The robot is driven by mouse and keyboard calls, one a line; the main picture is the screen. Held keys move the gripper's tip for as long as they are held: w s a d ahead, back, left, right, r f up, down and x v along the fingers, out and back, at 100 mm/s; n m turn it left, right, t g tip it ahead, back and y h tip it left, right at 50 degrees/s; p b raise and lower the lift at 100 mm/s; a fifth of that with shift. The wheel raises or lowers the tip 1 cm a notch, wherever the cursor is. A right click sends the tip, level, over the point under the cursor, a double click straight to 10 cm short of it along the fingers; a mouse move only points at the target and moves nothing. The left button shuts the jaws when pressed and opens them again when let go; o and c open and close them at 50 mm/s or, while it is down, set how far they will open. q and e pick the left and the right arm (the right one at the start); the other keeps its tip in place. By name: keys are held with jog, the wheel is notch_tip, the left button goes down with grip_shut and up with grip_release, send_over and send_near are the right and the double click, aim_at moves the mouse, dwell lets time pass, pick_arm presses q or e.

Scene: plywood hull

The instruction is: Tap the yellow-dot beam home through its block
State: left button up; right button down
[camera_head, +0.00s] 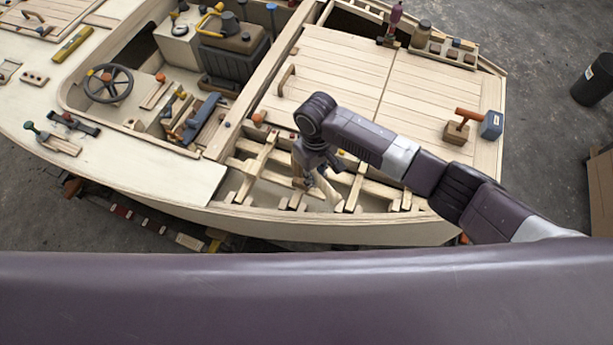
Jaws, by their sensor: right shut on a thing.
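My right gripper (314,170) reaches down into the open frame bay near the hull's near side. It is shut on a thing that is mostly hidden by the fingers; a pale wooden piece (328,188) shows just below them. Pale beams cross the bay; one beam (257,165) lies left of the gripper, with a small yellow spot (271,134) near its far end. Whether this is the yellow-dot beam, and how it sits in its block, is too small to tell. My left gripper is not in view.
The hull's near side wall (330,228) bounds the bay. Planked deck (340,75) lies beyond it. An orange-handled tool (465,117) and a blue block (491,125) stand at right. A steering wheel (108,83) and console (233,50) are at left.

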jog(key=shift+f, duration=0.35)
notch_tip(320, 180, down, 6)
jog(key=b, duration=0.4)
notch_tip(320, 180, up, 6)
jog(key=p, duration=0.4)
